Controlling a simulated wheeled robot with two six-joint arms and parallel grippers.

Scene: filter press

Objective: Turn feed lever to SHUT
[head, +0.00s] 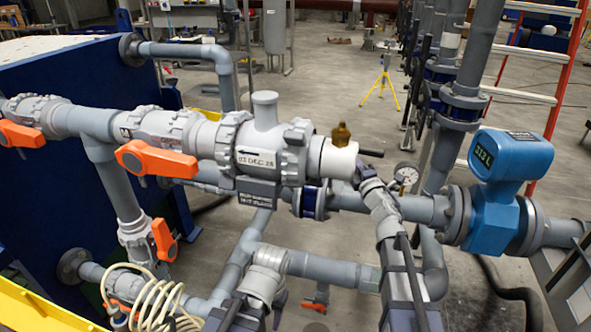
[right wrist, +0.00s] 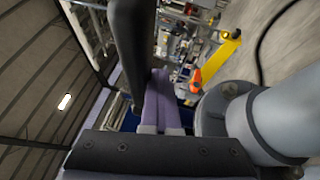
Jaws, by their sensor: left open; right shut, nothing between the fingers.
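Several orange levers show in the head view: a large one (head: 157,161) on the upper pipe, one at the far left (head: 22,134), one on the lower left pipe (head: 163,240) and a small one (head: 314,305) at the bottom centre. I cannot read which is the feed lever. My left gripper (head: 279,300) is low at the bottom centre, left of the small lever; its open fingers are mostly hidden. My right gripper (head: 366,178) is shut and empty, right of the white pipe end. In the right wrist view its closed fingers (right wrist: 163,100) point ahead, touching no lever.
Grey pipes crowd the space around both arms. A blue meter (head: 497,200) and a gauge (head: 406,175) stand right of my right arm. A brass fitting (head: 341,134) tops the white pipe end. A coiled hose (head: 160,300) hangs lower left. Open floor lies behind.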

